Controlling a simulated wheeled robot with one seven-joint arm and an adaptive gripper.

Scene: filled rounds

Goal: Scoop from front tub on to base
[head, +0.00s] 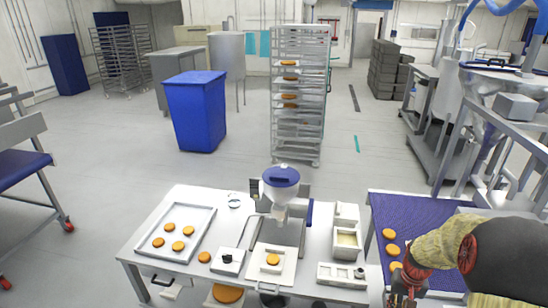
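An orange-brown round base (273,259) lies flat on a pale square plate at the front middle of the table. To its right are two pale tubs, one behind the other. The front tub (347,252) is open and shows beige filling. The back tub (346,212) is smaller in view, and its contents are unclear. My gripper (403,296) is at the bottom right, to the right of the tubs and apart from them. It is small and dark against my arm, so its fingers and anything in them cannot be made out. No scoop can be clearly told.
A tray (177,232) with several rounds lies left. A control box (228,261) and a loose round (204,257) sit between. A pale block with knobs (342,275) is in front of the tubs. A blue belt (420,213) carries rounds at right.

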